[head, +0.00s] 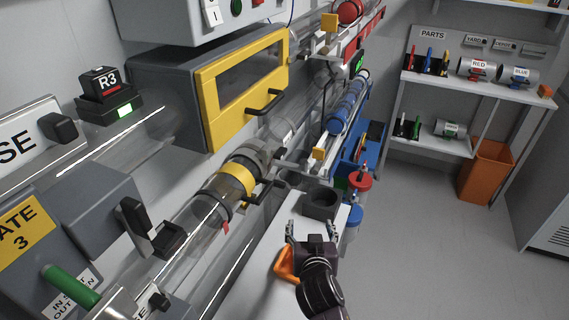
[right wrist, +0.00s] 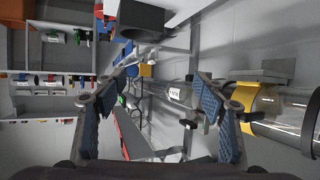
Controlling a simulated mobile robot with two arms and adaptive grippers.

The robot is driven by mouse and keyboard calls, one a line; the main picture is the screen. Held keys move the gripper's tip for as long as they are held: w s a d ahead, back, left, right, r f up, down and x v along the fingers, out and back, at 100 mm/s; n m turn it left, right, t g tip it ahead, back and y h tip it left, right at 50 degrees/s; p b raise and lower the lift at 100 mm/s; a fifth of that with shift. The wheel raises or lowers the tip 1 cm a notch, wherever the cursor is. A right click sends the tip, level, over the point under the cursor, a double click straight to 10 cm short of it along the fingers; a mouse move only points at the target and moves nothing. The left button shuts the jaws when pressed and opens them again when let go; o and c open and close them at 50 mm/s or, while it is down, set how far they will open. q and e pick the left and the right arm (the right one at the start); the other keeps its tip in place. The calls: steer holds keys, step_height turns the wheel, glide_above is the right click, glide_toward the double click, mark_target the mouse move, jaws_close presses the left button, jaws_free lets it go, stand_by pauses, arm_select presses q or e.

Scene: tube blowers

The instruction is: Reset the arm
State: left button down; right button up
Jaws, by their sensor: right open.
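My right gripper (head: 313,230) is at the lower middle of the head view, above a white ledge (head: 262,285). Its fingers are spread, with a grey open cup (head: 320,204) just beyond them. In the right wrist view, the two blue-padded fingers of my right gripper (right wrist: 155,100) stand wide apart with nothing held between them. An orange handle-like part (head: 286,263) shows beside the gripper; I cannot tell whether they touch. My left gripper is not in view.
A clear tube with a yellow band (head: 236,178) runs along the left, below a yellow-framed box (head: 241,85). Parts shelves (head: 480,85) and an orange bin (head: 486,172) stand at the right. The grey floor (head: 430,240) between is clear.

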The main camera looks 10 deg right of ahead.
steer(key=s+d+f+g, duration=0.2)
steer(key=s+f, duration=0.1)
steer(key=s, duration=0.4)
steer(key=s+d+f+g, duration=0.2)
steer(key=s+d+f, duration=0.15)
steer(key=s, duration=0.25)
steer(key=s+a+f+n+g+y, duration=0.2)
steer(key=s+n+g+y, duration=0.3)
steer(key=s, duration=1.4)
step_height(320, 180, down, 26)
steer(key=s+g+h, duration=0.2)
steer(key=s+d+f+g, duration=0.1)
steer(key=s+d+f, duration=0.2)
steer(key=s+f, duration=1.3)
steer(key=shift+s, duration=0.3)
